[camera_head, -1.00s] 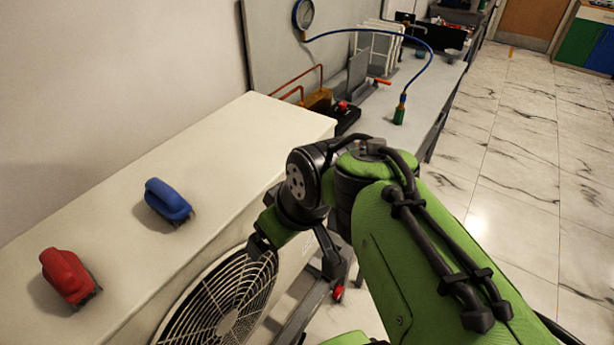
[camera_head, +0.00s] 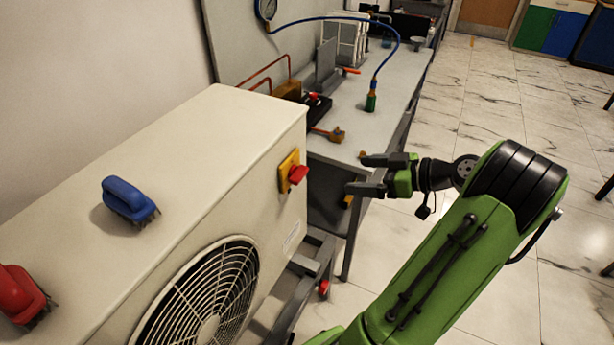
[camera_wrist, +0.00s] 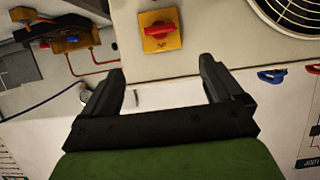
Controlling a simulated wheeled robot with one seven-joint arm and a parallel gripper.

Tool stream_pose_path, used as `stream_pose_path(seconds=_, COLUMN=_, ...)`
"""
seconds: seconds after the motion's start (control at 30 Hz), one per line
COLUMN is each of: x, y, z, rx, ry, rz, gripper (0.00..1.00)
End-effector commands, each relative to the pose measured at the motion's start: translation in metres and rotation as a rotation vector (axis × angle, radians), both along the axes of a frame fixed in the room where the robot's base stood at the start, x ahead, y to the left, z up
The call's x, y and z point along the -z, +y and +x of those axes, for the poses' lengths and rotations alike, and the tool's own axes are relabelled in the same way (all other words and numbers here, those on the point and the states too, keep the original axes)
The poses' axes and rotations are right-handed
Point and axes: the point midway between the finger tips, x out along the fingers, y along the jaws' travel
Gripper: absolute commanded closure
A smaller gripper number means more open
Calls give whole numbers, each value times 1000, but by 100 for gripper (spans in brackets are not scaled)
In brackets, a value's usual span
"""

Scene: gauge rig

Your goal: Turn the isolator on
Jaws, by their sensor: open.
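The isolator (camera_head: 291,171) is a red rotary knob on a yellow plate, fixed to the front of the white fan unit (camera_head: 205,140) near its right end. In the wrist view the isolator's red knob (camera_wrist: 159,30) lies beyond the fingertips, roughly centred between them, with its grip crosswise in the picture. My gripper (camera_head: 368,175) is open and empty, to the right of the isolator, with its fingers pointing at it across a clear gap. It also shows in the wrist view (camera_wrist: 163,78). Nothing hides the knob.
A blue brush (camera_head: 130,201) and a red brush (camera_head: 22,296) lie on top of the unit. The fan grille (camera_head: 205,300) is left of the isolator. A workbench (camera_head: 345,125) with a green-ended blue hose (camera_head: 371,97) stands behind. The floor at right is clear.

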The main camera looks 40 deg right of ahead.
Motion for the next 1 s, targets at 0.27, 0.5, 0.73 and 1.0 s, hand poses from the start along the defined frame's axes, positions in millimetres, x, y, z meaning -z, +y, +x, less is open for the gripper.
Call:
stream_pose_path(seconds=0.27, x=26, y=23, z=57, rx=-9, ry=4, rz=3, gripper=6)
stream_pose_path(seconds=0.5, x=48, y=41, z=108, rx=-7, ry=6, rz=2, gripper=6)
stream_pose_path(seconds=0.73, x=58, y=48, z=132, rx=-3, ry=7, rz=2, gripper=6)
stream_pose_path(seconds=1.0, x=57, y=48, z=133, rx=-3, ry=6, rz=2, gripper=9)
